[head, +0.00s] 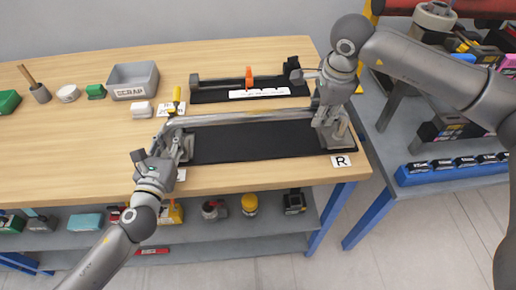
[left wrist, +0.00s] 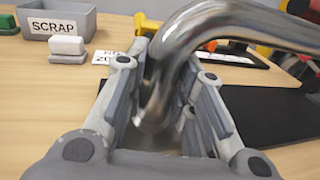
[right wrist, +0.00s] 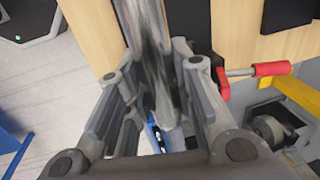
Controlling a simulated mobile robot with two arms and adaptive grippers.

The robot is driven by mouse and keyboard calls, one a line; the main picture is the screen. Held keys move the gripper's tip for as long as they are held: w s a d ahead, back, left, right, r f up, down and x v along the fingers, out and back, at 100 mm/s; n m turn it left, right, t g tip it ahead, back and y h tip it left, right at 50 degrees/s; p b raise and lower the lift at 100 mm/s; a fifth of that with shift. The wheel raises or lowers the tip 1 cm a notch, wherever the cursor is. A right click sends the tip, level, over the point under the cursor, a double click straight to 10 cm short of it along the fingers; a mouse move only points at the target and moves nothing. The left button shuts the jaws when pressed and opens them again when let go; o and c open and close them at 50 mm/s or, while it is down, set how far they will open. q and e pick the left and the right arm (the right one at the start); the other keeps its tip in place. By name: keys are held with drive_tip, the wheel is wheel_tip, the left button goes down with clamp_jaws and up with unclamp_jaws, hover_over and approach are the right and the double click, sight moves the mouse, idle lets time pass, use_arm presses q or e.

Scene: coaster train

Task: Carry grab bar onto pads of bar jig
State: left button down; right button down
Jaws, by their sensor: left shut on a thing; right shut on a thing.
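The grab bar (head: 245,117) is a shiny metal tube with bent ends, lying left to right above the front black base of the bar jig (head: 255,143). My left gripper (head: 162,155) is shut on its left end; the bent tube (left wrist: 172,75) passes between the fingers in the left wrist view. My right gripper (head: 323,113) is shut on its right end; the tube (right wrist: 147,50) runs between the fingers in the right wrist view. Grey end blocks stand at both ends of the jig, partly hidden by my grippers. I cannot tell whether the bar touches the pads.
A second black fixture (head: 215,92) with an orange upright stands behind. A grey SCRAP bin (head: 133,83) and small parts are at the back left. A yellow-handled clamp (head: 177,97) rises beside the bar's left end. A red-handled part (right wrist: 270,69) is near my right gripper.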

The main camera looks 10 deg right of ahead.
use_arm(q)
drive_tip(key=shift+f+b, duration=0.2)
drive_tip(key=shift+b, duration=0.1)
use_arm(e)
drive_tip(key=shift+f, duration=0.4)
use_arm(q)
drive_tip(key=c, duration=1.5)
unclamp_jaws()
use_arm(e)
drive_tip(key=c, duration=1.5)
unclamp_jaws()
use_arm(q)
drive_tip(key=o, duration=0.3)
drive_tip(key=shift+s, duration=0.15)
use_arm(e)
drive_tip(key=shift+o, duration=1.3)
drive_tip(key=shift+s+r, duration=0.1)
drive_tip(key=shift+s, duration=0.05)
use_arm(q)
drive_tip(key=shift+f, duration=0.1)
drive_tip(key=s+a, duration=0.2)
drive_tip(key=s, duration=0.9)
drive_tip(key=shift+s+a, duration=0.15)
drive_tip(key=shift+s, duration=0.2)
use_arm(e)
wheel_tip(320, 180, up, 12)
drive_tip(key=s, duration=0.2)
drive_tip(key=shift+s, duration=0.15)
